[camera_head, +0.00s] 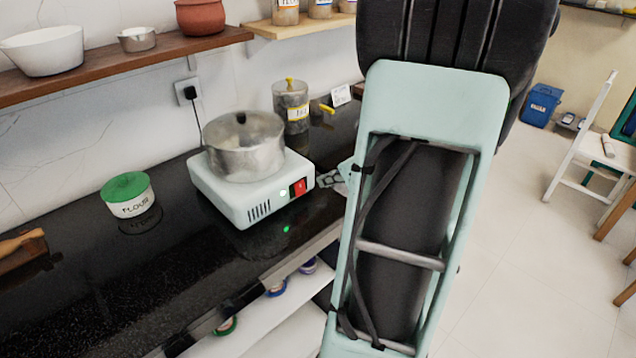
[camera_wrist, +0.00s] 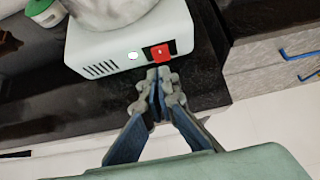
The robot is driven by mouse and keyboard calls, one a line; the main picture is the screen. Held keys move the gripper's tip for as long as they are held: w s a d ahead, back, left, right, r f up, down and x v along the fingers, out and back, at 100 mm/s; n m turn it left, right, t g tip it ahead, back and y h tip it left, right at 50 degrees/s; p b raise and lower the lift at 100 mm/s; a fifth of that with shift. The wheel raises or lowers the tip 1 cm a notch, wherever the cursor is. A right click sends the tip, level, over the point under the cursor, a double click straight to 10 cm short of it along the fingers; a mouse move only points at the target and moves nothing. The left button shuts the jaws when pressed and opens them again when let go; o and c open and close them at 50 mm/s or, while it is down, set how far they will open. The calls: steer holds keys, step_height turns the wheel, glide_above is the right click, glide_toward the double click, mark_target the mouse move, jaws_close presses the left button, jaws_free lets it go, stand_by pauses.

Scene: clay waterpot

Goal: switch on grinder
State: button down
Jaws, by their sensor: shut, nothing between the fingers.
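The grinder (camera_head: 237,200) is a white box-shaped unit on the black counter, with a lidded metal pot (camera_head: 245,150) on top. Its front has a red switch (camera_head: 299,187) and a bright green light (camera_head: 284,193). My gripper (camera_wrist: 160,78) is shut and empty. Its fingertips appear at the switch's lower edge in the wrist view; I cannot tell if they touch it. In the head view my arm hides much of the gripper.
A flour tub (camera_head: 128,197) with a green lid stands left of the grinder, and a labelled jar (camera_head: 291,107) behind it. A wooden shelf (camera_head: 110,70) with bowls is above. A lower shelf (camera_head: 262,318) holds tape rolls. A white chair (camera_head: 590,150) stands at right.

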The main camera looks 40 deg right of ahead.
steer(key=shift+w+r+p+v, duration=0.1)
steer(key=shift+r+v, duration=0.05)
steer(key=shift+v, duration=0.6)
steer(key=shift+w+r+p+v, duration=0.1)
steer(key=shift+v, duration=0.65)
steer(key=shift+w+r+p+v, duration=0.1)
steer(key=shift+w+r+v, duration=0.05)
steer(key=shift+v, duration=0.6)
steer(key=shift+w+a, duration=0.1)
